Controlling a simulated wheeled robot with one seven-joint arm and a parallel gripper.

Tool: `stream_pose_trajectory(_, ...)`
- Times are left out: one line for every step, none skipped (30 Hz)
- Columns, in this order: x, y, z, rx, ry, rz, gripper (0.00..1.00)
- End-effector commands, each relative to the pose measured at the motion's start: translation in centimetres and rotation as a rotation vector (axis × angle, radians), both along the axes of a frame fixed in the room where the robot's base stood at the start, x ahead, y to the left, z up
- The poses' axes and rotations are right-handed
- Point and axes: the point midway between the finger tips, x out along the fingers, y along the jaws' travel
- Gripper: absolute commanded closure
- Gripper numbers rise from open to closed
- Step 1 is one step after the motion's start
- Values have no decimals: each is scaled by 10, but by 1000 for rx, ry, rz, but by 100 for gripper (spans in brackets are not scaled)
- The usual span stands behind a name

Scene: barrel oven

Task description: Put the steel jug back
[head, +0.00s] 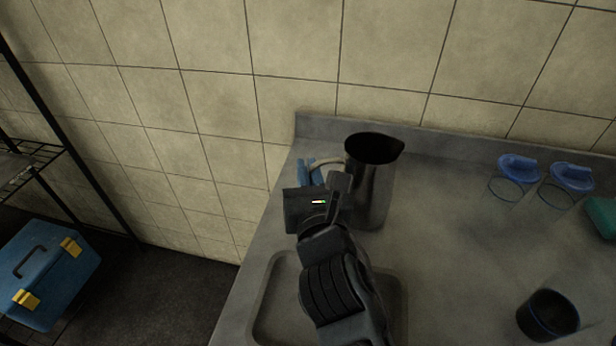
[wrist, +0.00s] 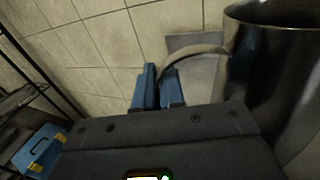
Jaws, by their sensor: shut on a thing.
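The steel jug (head: 374,190) is upright at the back left of the grey counter, by the raised back edge. Its dark open mouth faces up. My gripper (head: 316,172) is at the jug's left side, with its blue fingers shut on the jug's handle. In the wrist view the blue fingertips (wrist: 158,86) close around the curved handle (wrist: 195,52), and the jug's body (wrist: 268,75) fills the right side. My arm hides the front left of the jug's lower part, so I cannot tell for sure whether its base touches the counter.
A sink basin (head: 268,312) is sunk into the counter at the front left. Two clear containers with blue lids (head: 518,170) (head: 572,178), a green item (head: 603,215) and a dark cup (head: 548,315) stand right. A blue toolbox (head: 45,270) is at far left. The counter's middle is clear.

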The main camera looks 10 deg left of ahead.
Motion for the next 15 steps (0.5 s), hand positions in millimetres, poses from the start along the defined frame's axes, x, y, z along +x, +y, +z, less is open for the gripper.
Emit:
stream_pose_trajectory(0,0,-6,-1,-1,1,100)
stream_pose_trajectory(0,0,-6,0,-2,1,100)
stream_pose_trajectory(0,0,-6,0,-3,1,100)
stream_pose_trajectory(0,0,-6,0,-3,1,100)
stream_pose_trajectory(0,0,-5,1,-3,1,100)
stream_pose_trajectory(0,0,-5,1,-3,1,100)
stream_pose_trajectory(0,0,-5,1,-3,1,100)
stream_pose_trajectory(0,0,-5,1,-3,1,100)
stream_pose_trajectory(0,0,-6,1,-3,1,100)
stream_pose_trajectory(0,0,-6,0,-3,1,100)
stream_pose_trajectory(0,0,-7,0,-3,1,100)
stream_pose_trajectory(0,0,-8,0,-3,1,100)
stream_pose_trajectory(0,0,-9,0,-3,1,100)
stream_pose_trajectory(0,0,-9,0,-1,0,88)
stream_pose_trajectory(0,0,-9,0,-1,0,85)
